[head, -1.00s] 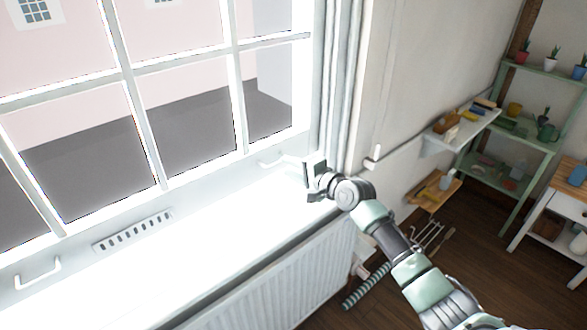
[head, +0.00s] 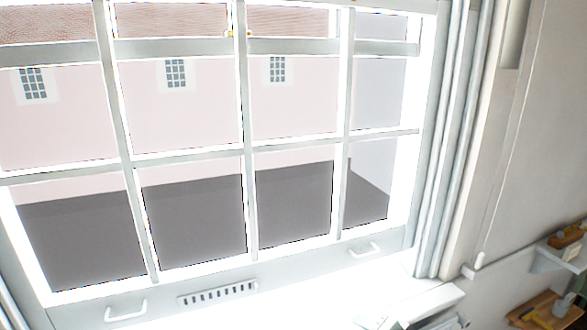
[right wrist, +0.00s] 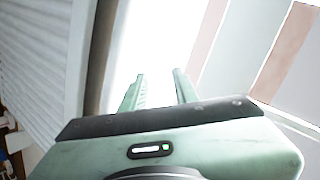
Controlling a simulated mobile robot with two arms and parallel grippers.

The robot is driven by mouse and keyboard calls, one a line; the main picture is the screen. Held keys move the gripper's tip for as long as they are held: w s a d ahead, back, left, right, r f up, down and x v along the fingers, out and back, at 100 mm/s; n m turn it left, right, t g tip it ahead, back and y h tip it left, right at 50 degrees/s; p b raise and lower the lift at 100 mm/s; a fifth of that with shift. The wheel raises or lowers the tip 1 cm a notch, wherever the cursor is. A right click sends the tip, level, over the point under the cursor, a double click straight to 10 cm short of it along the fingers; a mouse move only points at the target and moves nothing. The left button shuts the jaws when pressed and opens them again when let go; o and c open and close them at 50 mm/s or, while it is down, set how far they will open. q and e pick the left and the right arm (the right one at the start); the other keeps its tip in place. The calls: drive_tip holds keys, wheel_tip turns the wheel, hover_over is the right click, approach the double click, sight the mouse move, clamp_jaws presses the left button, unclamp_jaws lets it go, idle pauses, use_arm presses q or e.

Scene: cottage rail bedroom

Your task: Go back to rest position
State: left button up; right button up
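My right gripper (right wrist: 158,78) shows in the right wrist view with its two fingers apart and nothing between them. Bright white surface and part of the window lie beyond it. In the head view only a small pale green part of my right arm shows at the bottom edge; the gripper cannot be made out there. My left gripper is in neither view. The sash window (head: 247,150) fills most of the head view. Its lower rail carries a left handle (head: 126,312) and a right handle (head: 364,250), and nothing holds either.
A slotted vent (head: 217,293) sits between the handles. The bright windowsill (head: 330,310) runs below the window. At the lower right are a wall shelf (head: 560,257) and a wooden board (head: 535,312) with small items. A ribbed white surface (right wrist: 35,60) shows at left in the wrist view.

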drive_tip(key=s+a+f+n+g+h, duration=0.1)
drive_tip(key=s+f+n+g, duration=0.2)
drive_tip(key=s, duration=0.6)
drive_tip(key=s+a+f+n+g+h, duration=0.1)
drive_tip(key=s+a+f+n, duration=0.2)
drive_tip(key=s, duration=0.5)
drive_tip(key=s+d+f+n+g+h, duration=0.1)
drive_tip(key=s+d+n+g+h, duration=0.3)
drive_tip(key=s, duration=1.3)
wheel_tip(320, 180, down, 28)
drive_tip(key=s+d+y+b, duration=0.1)
drive_tip(key=s+d+b, duration=0.1)
drive_tip(key=s+d+f+g, duration=0.1)
drive_tip(key=s+d+f, duration=0.1)
drive_tip(key=s+f, duration=1.4)
drive_tip(key=shift+s+d+f+n+g+b, duration=0.3)
drive_tip(key=shift+s+f+g+b, duration=0.15)
drive_tip(key=shift+f, duration=0.2)
